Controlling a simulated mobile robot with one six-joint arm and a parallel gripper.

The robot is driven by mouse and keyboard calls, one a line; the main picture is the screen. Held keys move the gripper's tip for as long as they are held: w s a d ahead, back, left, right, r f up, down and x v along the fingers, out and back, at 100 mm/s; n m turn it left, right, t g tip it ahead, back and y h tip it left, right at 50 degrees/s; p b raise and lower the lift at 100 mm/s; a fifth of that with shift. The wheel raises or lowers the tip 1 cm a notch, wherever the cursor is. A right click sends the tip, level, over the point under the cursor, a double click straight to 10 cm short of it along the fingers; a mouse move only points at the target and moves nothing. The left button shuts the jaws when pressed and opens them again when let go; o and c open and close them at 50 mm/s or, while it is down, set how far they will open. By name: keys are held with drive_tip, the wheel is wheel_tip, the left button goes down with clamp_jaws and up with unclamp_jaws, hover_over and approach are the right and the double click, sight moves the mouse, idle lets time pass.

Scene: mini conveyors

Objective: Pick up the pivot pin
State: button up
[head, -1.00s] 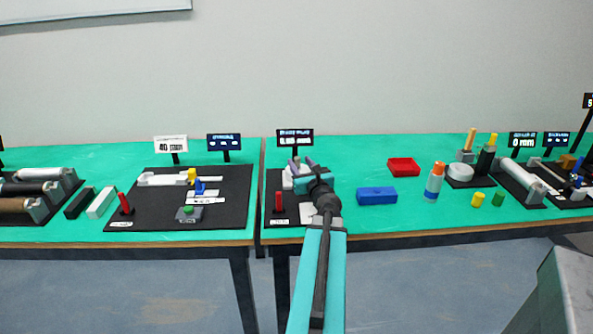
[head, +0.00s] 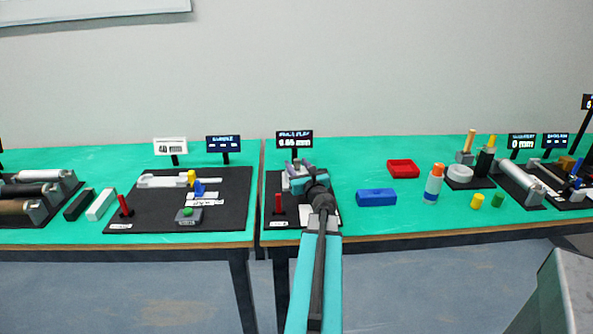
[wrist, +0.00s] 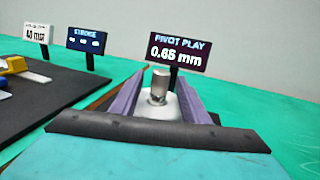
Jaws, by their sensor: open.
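The pivot pin (wrist: 158,84) is a short silver metal cylinder in the wrist view, upright on a pale rounded base (wrist: 158,106). My gripper (wrist: 161,78) is open, with one purple finger on each side of the pin. The fingers look apart from the pin; whether either touches it cannot be told. In the head view my gripper (head: 298,168) is over the black mat (head: 270,205) at the left end of the right table. There the pin is hidden behind my gripper and arm.
A display (wrist: 178,52) reading "PIVOT PLAY 0.65 mm" stands just behind the pin. A blue block (head: 376,197) and a red tray (head: 403,168) lie to the right, with free green table between.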

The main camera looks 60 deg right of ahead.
drive_tip(key=shift+p+x, duration=0.3)
drive_tip(key=shift+x, duration=2.05)
clamp_jaws()
drive_tip(key=shift+r, duration=0.1)
wheel_tip(320, 180, up, 10)
drive_tip(key=p, duration=0.1)
drive_tip(key=shift+p, duration=0.4)
